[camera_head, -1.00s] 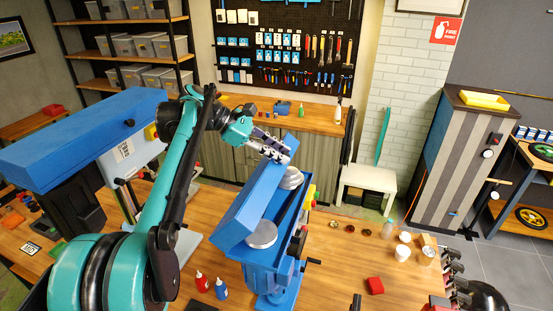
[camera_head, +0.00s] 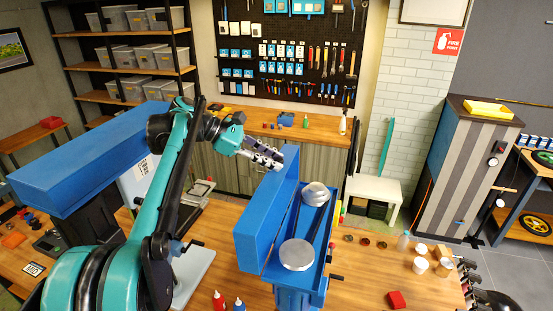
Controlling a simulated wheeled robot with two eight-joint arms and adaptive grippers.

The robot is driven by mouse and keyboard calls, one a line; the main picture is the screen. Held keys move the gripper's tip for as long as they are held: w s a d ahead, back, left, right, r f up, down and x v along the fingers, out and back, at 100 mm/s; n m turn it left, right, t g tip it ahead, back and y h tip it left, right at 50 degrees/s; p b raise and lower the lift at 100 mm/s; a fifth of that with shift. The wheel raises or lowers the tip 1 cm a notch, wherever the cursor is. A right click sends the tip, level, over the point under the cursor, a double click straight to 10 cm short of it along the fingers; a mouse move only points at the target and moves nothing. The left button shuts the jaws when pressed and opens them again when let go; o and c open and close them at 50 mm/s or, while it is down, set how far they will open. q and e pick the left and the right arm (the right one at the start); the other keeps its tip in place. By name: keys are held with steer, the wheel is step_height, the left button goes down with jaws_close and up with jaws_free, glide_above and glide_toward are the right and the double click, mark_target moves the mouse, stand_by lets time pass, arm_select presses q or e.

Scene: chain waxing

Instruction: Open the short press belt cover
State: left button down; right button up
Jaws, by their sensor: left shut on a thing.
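The blue short press belt cover (camera_head: 262,215) stands swung up along the left side of the blue press head. Two silver pulleys show in the open housing, a near one (camera_head: 296,254) and a far one (camera_head: 314,194), with a dark belt between them. My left gripper (camera_head: 272,158) is at the cover's far upper edge, shut on it. The exact finger contact is small and partly hidden. Part of my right gripper (camera_head: 470,285) shows at the lower right corner, over the table, away from the press; its fingers are not clear.
A taller press with a long blue cover (camera_head: 85,160) stands at the left, behind my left arm.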

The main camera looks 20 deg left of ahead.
arm_select(q)
steer(key=shift+s+a+f, duration=0.15)
steer(key=shift+a+f, duration=0.3)
steer(key=shift+f, duration=0.15)
steer(key=c, duration=1.4)
jaws_free()
steer(key=shift+c, duration=0.2)
steer(key=shift+o, duration=0.5)
steer(key=shift+s+d+r, duration=0.1)
steer(key=shift+s+d, duration=0.1)
steer(key=shift+d, duration=0.1)
steer(key=shift+w+a, duration=0.15)
steer(key=shift+w, duration=0.05)
